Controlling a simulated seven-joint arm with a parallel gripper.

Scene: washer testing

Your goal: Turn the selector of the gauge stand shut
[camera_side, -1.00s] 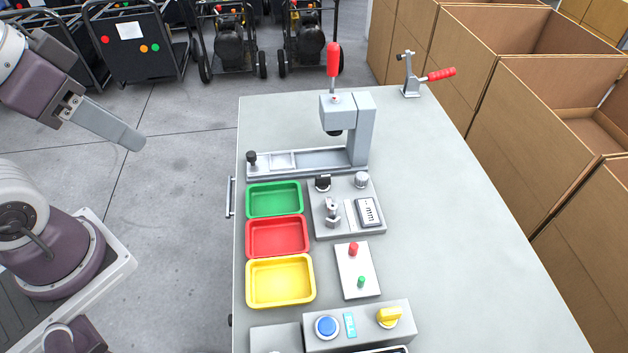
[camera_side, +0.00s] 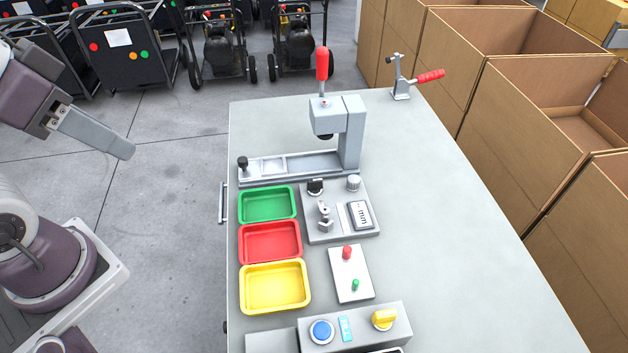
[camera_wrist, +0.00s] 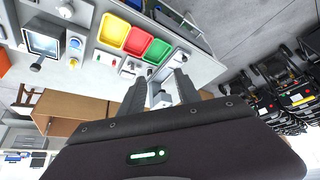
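The gauge stand (camera_side: 312,232) is a grey plate on the table, right of the green and red trays. It carries a small display (camera_side: 360,214) marked mm, a metal clamp-like post (camera_side: 325,215), a black knob (camera_side: 315,186) and a silver ribbed knob (camera_side: 353,183) at its back edge. Which knob is the selector, and its setting, I cannot tell. My gripper (camera_side: 128,150) hangs over the floor left of the table, well away from the stand. In the wrist view my gripper (camera_wrist: 161,77) has its two fingers apart, with nothing held between them.
A press (camera_side: 353,135) with a red handle stands behind the gauge stand. Green (camera_side: 267,204), red (camera_side: 270,242) and yellow (camera_side: 275,287) trays line the left edge. A button plate (camera_side: 349,270) and a control box (camera_side: 357,328) with a yellow knob sit in front. The table's right side is clear.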

